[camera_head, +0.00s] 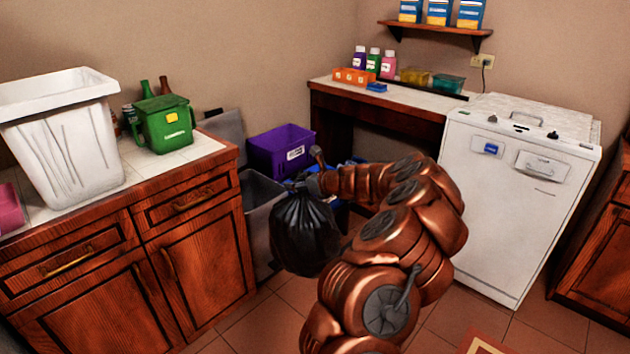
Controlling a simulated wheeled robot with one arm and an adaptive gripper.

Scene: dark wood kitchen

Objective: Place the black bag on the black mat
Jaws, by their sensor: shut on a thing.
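A black bag (305,235) with a shiny, bulging body hangs from my gripper (316,180), its gathered neck at the top. My gripper is shut on the bag's neck, though the fingers are small and partly hidden by my copper-coloured arm. The bag hangs in front of an open grey bin (262,205) and hides part of it; I cannot tell whether they touch. I cannot make out a black mat on the floor in this view; my arm and the bag hide part of the floor.
Wooden cabinets (205,265) stand at the left, with a white bin (70,140) and green container (165,124) on top. A purple crate (280,150) is behind the bag. A white appliance (515,195) stands right.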

